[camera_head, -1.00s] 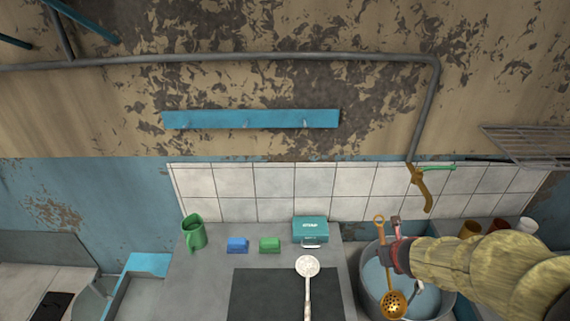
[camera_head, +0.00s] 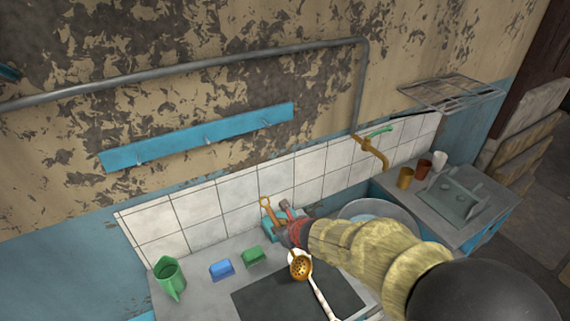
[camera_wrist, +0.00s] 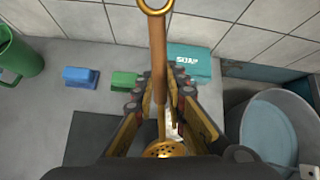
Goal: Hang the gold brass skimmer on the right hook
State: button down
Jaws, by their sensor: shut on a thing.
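My gripper (camera_head: 287,230) is shut on the wooden handle of the gold brass skimmer (camera_head: 301,266) and holds it above the counter. In the wrist view the skimmer's handle (camera_wrist: 158,55) runs between the fingers of my gripper (camera_wrist: 160,98). Its brass ring is at the top and its perforated bowl is below, close to the camera. The blue hook rail (camera_head: 170,145) is on the wall, above and left of my gripper. Its right hook (camera_head: 266,123) is small and looks empty. The ring is below the rail and apart from it.
A white skimmer (camera_head: 322,300) lies on the counter, partly behind the brass bowl. A green mug (camera_head: 170,278), a blue block (camera_head: 221,269), a green block (camera_head: 253,256) and a teal soap box (camera_wrist: 200,60) stand near the tiles. A large pot (camera_wrist: 280,125) and brass tap (camera_head: 372,152) are at right.

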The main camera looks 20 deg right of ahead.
jog(key=shift+w+a+r+t+y, duration=0.1)
jog(key=shift+a+r+t+y, duration=0.2)
jog(key=w+d+r+n+t+y+p, duration=0.1)
jog(key=w+d+r+t+y+p, duration=0.15)
jog(key=r, duration=0.75)
jog(key=w+d+r+n+t+y+p, duration=0.1)
jog(key=w+d+r+t+y+p, duration=0.2)
jog(key=r, duration=0.6)
jog(key=d+b+x, duration=0.1)
jog(key=b+x, duration=0.1)
jog(key=x, duration=0.8)
jog(key=shift+w+d+f+y, duration=0.25)
jog(key=shift+w+f+y, duration=0.1)
jog(key=shift+w+y, duration=0.1)
dwell(0.4)
jog(key=c, duration=1.9)
grip_release()
